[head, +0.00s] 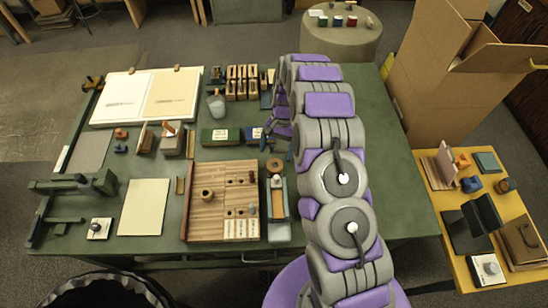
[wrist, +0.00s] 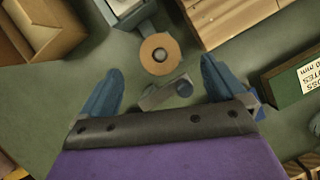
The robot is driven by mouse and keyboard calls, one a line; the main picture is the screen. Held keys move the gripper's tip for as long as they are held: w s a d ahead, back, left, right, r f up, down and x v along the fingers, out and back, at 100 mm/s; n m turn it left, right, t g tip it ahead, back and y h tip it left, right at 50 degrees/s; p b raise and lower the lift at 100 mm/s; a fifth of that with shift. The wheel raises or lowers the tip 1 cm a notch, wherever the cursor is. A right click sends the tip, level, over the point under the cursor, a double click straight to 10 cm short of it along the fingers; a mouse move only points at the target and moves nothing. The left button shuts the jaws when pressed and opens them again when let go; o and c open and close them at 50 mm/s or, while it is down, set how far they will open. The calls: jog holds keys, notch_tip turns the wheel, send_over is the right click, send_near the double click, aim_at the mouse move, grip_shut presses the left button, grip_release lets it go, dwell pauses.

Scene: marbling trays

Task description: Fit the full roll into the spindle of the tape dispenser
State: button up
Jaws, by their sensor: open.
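The full roll (wrist: 148,48) is a brown ring with a pale centre. In the wrist view it is above the gap between my fingers; the head view shows it (head: 275,163) at the far end of the tape dispenser (head: 279,210). The dispenser is a long blue-grey body, and only its end (wrist: 128,10) shows at the top of the wrist view. I cannot make out its spindle. My gripper (wrist: 160,85) is open, with its blue fingers apart and nothing held. In the head view my gripper (head: 277,140) is beyond the roll, partly hidden by my arm.
A small grey piece (wrist: 165,93) shows between my fingers in the wrist view. A wooden board (head: 205,230) lies left of the dispenser. A yellow side table (head: 440,207) with several objects is at the right.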

jog(key=v, duration=1.1)
jog(key=shift+p, duration=0.45)
jog(key=s+d+r+n+t+b, duration=0.1)
jog(key=s+d+r+n+b, duration=0.15)
jog(key=s+r, duration=1.5)
jog(key=s+d+n+h, duration=0.1)
jog(key=s+d, duration=0.1)
jog(key=s, duration=1)
jog(key=s+d+n+t, duration=0.1)
jog(key=s+d, duration=0.2)
jog(key=s, duration=0.9)
jog(key=shift+s+d+r+h, duration=0.25)
jog(key=shift+s+d+h, duration=0.05)
jog(key=shift+s+h, duration=0.1)
